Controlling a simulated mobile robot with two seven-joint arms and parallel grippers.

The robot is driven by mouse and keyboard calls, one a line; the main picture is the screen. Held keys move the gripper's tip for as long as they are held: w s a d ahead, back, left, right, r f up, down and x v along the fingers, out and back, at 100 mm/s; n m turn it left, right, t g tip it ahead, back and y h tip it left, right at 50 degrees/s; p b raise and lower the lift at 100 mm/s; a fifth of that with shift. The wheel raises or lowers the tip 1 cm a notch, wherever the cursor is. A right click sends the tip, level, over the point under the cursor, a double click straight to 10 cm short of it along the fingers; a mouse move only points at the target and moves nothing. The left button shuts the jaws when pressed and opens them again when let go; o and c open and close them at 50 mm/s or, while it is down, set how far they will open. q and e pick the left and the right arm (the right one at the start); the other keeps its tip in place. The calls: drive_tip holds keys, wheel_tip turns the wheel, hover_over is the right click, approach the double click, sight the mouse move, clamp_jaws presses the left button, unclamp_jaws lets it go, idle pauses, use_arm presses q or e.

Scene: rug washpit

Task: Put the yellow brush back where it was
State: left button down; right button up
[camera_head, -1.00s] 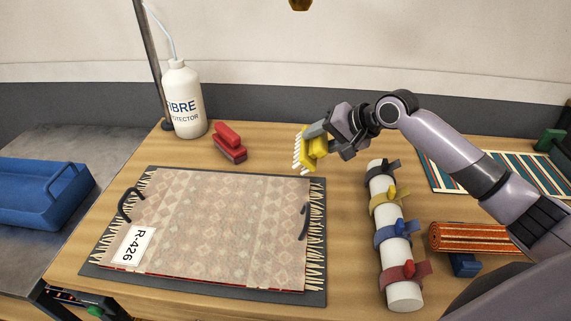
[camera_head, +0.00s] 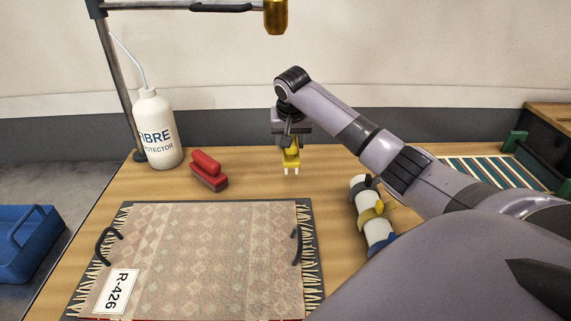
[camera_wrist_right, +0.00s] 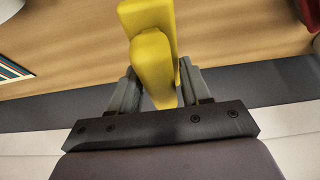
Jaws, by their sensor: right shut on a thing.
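The yellow brush (camera_head: 291,158) is in my right gripper (camera_head: 290,143), held above the back of the wooden table, with its pale bristles pointing down. In the right wrist view the yellow brush (camera_wrist_right: 152,60) sits between the two grey fingers of my right gripper (camera_wrist_right: 160,90), which are shut on its handle. In the head view the brush is behind the rug and right of the red brush (camera_head: 208,170). Whether its bristles touch the table I cannot tell. My left gripper is not in view.
A patterned rug (camera_head: 200,255) tagged R-426 lies on a dark board in front. A white bottle (camera_head: 157,130) stands at the back left by a metal post. A white roll with coloured straps (camera_head: 366,208) lies at right, partly behind my arm. Table between red brush and roll is clear.

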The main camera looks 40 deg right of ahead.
drive_tip(key=shift+f, duration=2.95)
drive_tip(key=shift+f, duration=0.15)
drive_tip(key=o, duration=0.9)
drive_tip(key=shift+o, duration=0.2)
drive_tip(key=v, duration=1.2)
drive_tip(key=shift+a, duration=0.1)
